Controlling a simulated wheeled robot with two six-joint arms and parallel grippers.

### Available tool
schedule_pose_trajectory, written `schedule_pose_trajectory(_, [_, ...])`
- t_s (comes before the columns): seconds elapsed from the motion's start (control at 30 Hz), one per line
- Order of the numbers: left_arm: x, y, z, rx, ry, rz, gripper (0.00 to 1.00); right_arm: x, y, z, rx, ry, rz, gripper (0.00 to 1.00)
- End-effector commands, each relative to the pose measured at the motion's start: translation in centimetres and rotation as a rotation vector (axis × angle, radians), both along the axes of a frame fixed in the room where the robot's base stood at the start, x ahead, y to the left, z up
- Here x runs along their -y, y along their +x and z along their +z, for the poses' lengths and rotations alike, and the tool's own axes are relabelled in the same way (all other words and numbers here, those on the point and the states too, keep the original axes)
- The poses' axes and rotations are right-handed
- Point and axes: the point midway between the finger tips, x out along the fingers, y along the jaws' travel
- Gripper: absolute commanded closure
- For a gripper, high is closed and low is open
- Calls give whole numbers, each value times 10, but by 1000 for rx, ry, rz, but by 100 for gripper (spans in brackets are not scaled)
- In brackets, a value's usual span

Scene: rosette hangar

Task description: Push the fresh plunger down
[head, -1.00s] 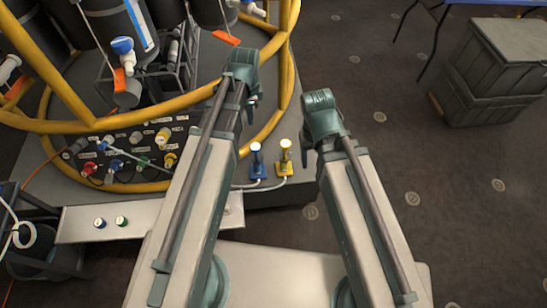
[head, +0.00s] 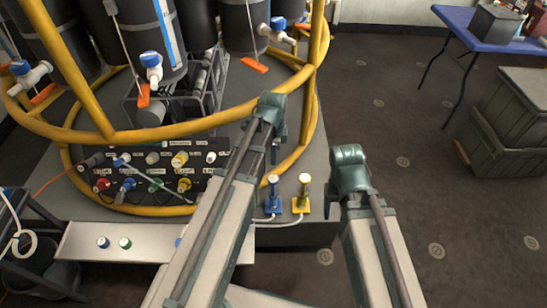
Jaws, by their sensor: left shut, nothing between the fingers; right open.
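Two small plungers stand side by side near the platform's front right edge. One is a blue plunger (head: 273,194) with a white-topped stem, the other a yellow plunger (head: 302,195). Both stems look upright and raised. I cannot read which one is the fresh one. My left gripper (head: 274,152) is shut and empty, pointing down just behind the blue plunger in the picture and apart from it. My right gripper (head: 334,203) is open and empty, to the right of the yellow plunger; its fingers are mostly hidden behind its own wrist.
A yellow-framed rosette (head: 100,136) with dark bottles fills the upper left. A black panel (head: 205,187) holds several coloured knobs. A pale shelf (head: 80,241) carries blue and green buttons. Grey crates (head: 510,125) and a blue table (head: 470,27) stand right. Floor between is clear.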

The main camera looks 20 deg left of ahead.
Motion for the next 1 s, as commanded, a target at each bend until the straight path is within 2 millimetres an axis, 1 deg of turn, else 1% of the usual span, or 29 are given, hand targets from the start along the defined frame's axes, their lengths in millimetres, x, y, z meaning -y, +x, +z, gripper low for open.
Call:
schedule_pose_trajectory(0.03, [0,0,-16,0,0,0,100,0,0,-16,0,0,0,35])
schedule_pose_trajectory(0.4, [0,0,-68,0,0,0,100,0,0,-68,0,0,0,35])
schedule_pose_trajectory(0.5, [0,0,-80,0,0,0,100,0,0,-80,0,0,0,35])
schedule_pose_trajectory(0.67, [0,0,-89,0,0,0,100,0,0,-89,1,-2,0,35])
schedule_pose_trajectory(1.0, [0,0,-88,0,0,0,100,0,0,-88,1,-2,1,35])
